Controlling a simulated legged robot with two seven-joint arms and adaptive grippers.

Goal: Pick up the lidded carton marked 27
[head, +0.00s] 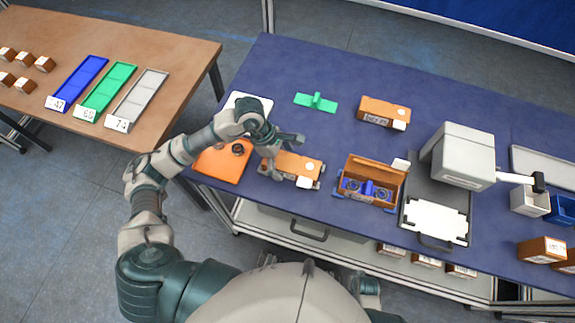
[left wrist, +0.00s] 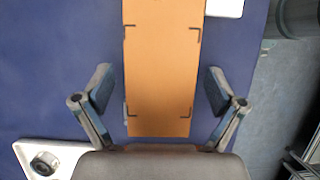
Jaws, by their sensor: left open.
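A long brown lidded carton (head: 300,166) lies near the front edge of the blue table in the head view, with a white label on its front side. I cannot read the number on it. My left gripper (head: 283,155) is over its left part. In the left wrist view my left gripper (left wrist: 159,90) is open, with one finger on each side of the carton's plain top (left wrist: 163,70); gaps show on both sides. A second lidded brown carton (head: 380,108) with a label lies farther back. My right gripper is not in view.
An open carton (head: 349,164) holding blue parts stands right of the first. An orange plate (head: 215,168) lies to the left, and a green piece (head: 304,100) farther back. A grey machine (head: 458,157) stands at right.

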